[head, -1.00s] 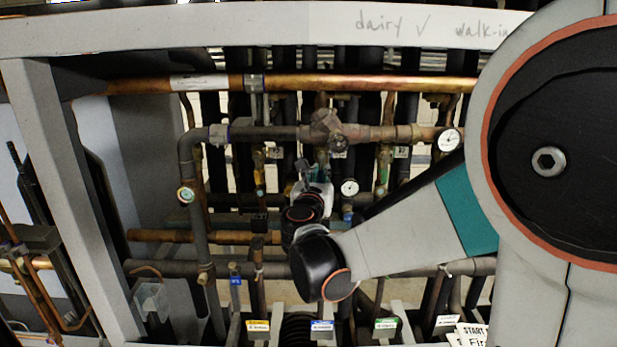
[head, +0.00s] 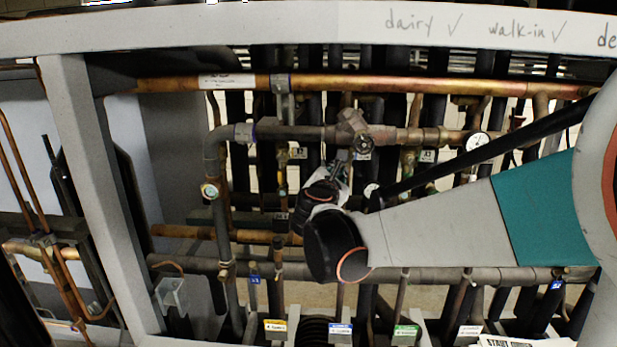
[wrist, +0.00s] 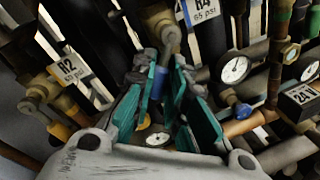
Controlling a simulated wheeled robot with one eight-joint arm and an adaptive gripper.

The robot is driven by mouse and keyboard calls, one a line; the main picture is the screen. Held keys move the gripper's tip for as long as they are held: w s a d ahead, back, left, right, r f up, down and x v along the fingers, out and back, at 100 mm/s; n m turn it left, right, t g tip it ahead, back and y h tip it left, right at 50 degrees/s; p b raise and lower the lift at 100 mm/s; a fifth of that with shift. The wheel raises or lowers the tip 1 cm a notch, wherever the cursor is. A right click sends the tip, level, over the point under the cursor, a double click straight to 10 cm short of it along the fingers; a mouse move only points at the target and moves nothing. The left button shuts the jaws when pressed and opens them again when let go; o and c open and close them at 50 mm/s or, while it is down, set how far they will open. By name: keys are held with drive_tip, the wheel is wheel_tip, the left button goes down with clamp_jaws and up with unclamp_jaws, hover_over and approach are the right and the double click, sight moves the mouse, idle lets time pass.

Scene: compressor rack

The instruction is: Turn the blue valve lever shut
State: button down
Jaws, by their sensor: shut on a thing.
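The blue valve lever (wrist: 158,84) hangs below a grey valve stem in the wrist view, between the two teal-lined fingers of my gripper (wrist: 166,72). The fingers are shut on it, one on each side. Its brass valve body sits just above, next to a white tag that reads 65 psi. In the head view my gripper (head: 338,174) reaches in among the rack's pipes, mostly behind my dark wrist joint. The lever cannot be made out there.
A yellow lever (wrist: 58,131) hangs at the left of the wrist view under another 65 psi tag (wrist: 69,68). A second blue handle (wrist: 241,109) hangs to the right, under a round gauge (wrist: 234,70). A copper pipe (head: 390,84) and dark pipes surround my arm closely.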

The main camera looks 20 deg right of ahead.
drive_tip(key=shift+a+r+m, duration=0.25)
drive_tip(key=shift+m, duration=0.55)
drive_tip(key=c, duration=1.6)
unclamp_jaws()
drive_tip(key=v, duration=1.2)
drive_tip(key=shift+d+r, duration=0.1)
drive_tip(key=shift+d, duration=0.05)
